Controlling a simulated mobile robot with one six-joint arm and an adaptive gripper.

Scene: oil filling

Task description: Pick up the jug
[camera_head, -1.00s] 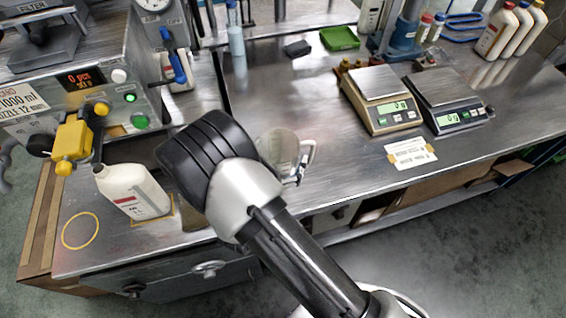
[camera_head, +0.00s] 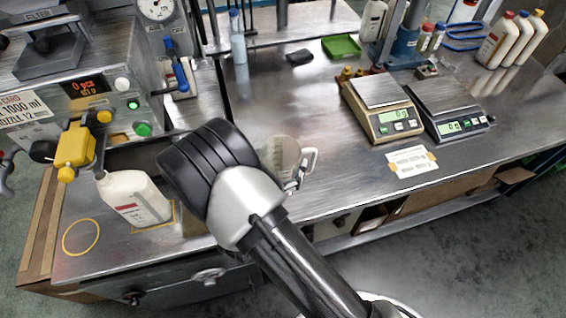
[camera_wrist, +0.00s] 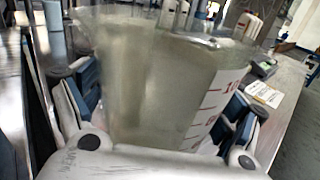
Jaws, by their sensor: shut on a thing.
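The jug (camera_head: 285,153) is clear, with a pale body. In the head view it shows over the steel bench, just right of my dark wrist, which hides part of it. In the wrist view the jug (camera_wrist: 175,85) fills the middle, with red graduation marks on a white strip at its right. My gripper (camera_wrist: 160,105) is shut on the jug, with blue-padded fingers at its left and right sides. The jug looks about upright. Its base is hidden, so I cannot tell whether it touches the bench.
A white bottle (camera_head: 133,197) stands left of my wrist, near a yellow ring mark (camera_head: 81,237). The filling machine (camera_head: 100,95) with a yellow nozzle block is at left. Two scales (camera_head: 382,115) (camera_head: 447,112) stand right. Bare bench (camera_head: 325,95) lies behind the jug.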

